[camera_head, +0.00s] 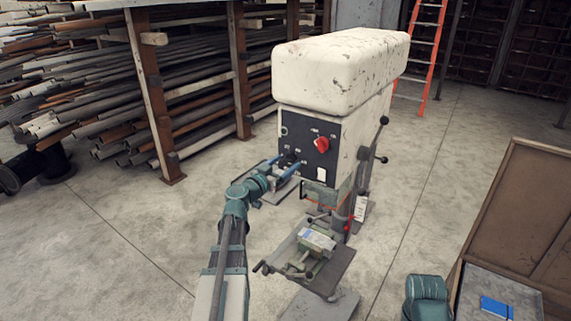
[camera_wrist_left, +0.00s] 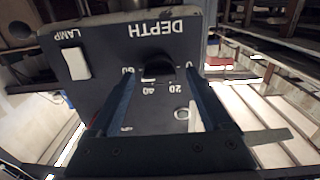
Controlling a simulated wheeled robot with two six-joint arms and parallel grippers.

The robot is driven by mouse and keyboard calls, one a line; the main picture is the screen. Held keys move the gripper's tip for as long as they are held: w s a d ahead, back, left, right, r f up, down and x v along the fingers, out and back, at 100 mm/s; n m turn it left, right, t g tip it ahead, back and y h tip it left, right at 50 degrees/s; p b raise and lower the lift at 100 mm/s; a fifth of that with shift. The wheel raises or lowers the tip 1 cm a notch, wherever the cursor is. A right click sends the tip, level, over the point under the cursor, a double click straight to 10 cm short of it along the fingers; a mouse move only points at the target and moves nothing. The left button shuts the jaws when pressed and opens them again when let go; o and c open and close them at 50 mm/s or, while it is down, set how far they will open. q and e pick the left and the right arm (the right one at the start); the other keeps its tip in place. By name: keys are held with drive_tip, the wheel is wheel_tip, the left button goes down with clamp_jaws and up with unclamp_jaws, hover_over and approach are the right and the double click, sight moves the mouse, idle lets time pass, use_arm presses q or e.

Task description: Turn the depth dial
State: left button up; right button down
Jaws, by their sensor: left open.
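The depth dial (camera_wrist_left: 157,70) is a small black knob on the dark control panel (camera_wrist_left: 95,85), under the upside-down word DEPTH and beside a 0–60 scale in the left wrist view. My left gripper (camera_wrist_left: 160,74) is open, with one blue finger on each side of the dial. Gaps seem to show between fingers and knob; contact cannot be told. In the head view, my left gripper (camera_head: 289,161) is at the lower left of the drill press panel (camera_head: 318,141) and hides the dial. My right gripper is out of view.
The panel has a red knob (camera_head: 321,144) and a white lamp switch (camera_wrist_left: 76,63). The drill press's cream head (camera_head: 340,68) overhangs above. A vise (camera_head: 316,243) sits on the table below. Pipe racks stand behind left, an orange ladder (camera_head: 421,45) behind right.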

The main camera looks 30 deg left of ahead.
use_arm(q)
drive_tip(key=shift+w, duration=0.3)
drive_tip(key=shift+c, duration=0.3)
clamp_jaws()
drive_tip(key=n, duration=1.1)
idle(0.4)
drive_tip(key=shift+n, duration=0.5)
